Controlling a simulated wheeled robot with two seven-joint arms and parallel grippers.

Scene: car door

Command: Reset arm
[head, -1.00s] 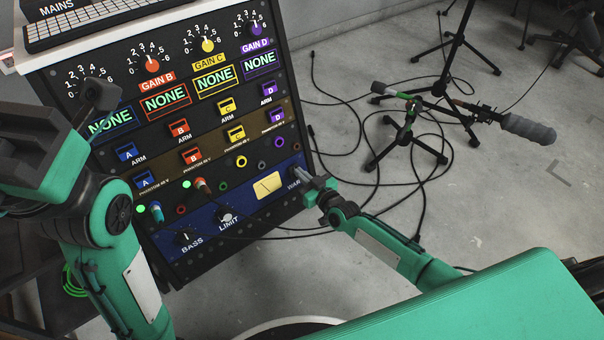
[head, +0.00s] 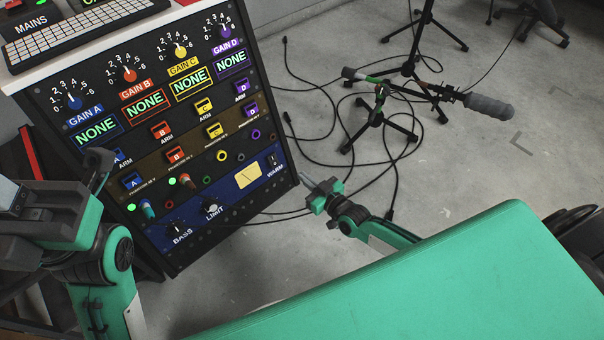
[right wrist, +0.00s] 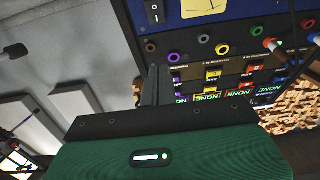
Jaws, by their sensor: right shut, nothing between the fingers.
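My right gripper (head: 311,184) is shut and empty, apart from the audio rack (head: 160,150), over the floor just right of its front panel. In the right wrist view its fingers (right wrist: 155,84) are together and point at the rack's panel, with the colored jacks beyond. My left gripper (head: 98,168) is at the left, in front of the rack's left side. One dark fingertip shows near the blue ARM button, and I cannot tell how far its jaws are apart. The WARM switch (head: 272,161) is in plain view at the panel's lower right.
Two plugs (head: 147,208) sit in the lower left jacks. My green body fills the lower right. Floor between rack and stands is partly clear.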

